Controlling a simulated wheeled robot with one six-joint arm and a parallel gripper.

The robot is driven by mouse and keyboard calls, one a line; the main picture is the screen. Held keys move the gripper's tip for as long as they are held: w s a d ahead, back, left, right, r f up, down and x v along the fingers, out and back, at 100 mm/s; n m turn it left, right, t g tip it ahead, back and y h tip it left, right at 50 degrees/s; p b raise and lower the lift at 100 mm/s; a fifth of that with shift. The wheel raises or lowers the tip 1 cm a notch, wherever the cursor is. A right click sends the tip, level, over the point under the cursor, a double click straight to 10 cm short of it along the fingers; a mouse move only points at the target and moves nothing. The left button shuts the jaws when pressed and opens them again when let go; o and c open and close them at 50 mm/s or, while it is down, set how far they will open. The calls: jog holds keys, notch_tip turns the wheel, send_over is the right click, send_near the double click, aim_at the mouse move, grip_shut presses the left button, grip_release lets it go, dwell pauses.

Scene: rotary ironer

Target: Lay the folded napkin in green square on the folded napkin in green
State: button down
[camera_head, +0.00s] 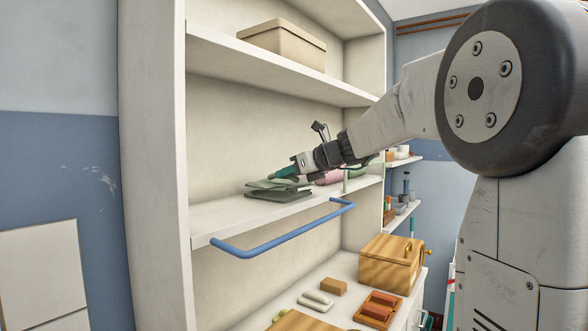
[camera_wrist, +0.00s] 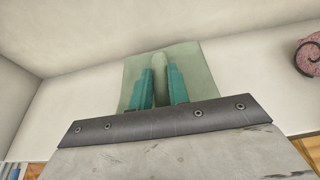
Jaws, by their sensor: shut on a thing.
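My gripper (camera_head: 284,173) has teal fingers and is shut on a folded napkin in green (camera_head: 268,184) over the middle shelf. In the wrist view, my gripper (camera_wrist: 160,72) pinches a ridge of this pale green napkin (camera_wrist: 192,58), which spreads out flat on both sides of the fingers. A second folded napkin in green (camera_head: 280,196), darker in the picture, lies on the shelf directly below the held one. The held napkin roughly overlaps it, and I cannot tell whether they touch. The lower napkin is hidden in the wrist view.
A pink rolled cloth (camera_head: 329,178) lies to the right on the same shelf (camera_head: 225,218); it also shows in the wrist view (camera_wrist: 309,54). A blue rail (camera_head: 285,236) runs along the shelf front. A beige box (camera_head: 283,43) stands on the shelf above. Bare shelf lies to the left.

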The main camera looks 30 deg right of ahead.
jog(key=shift+w+a+f, duration=0.15)
jog(key=shift+w+f, duration=0.05)
jog(key=shift+w, duration=0.05)
jog(key=shift+f, duration=0.2)
dwell(0.4)
jog(key=c, duration=1.3)
grip_release()
jog(key=shift+o, duration=0.2)
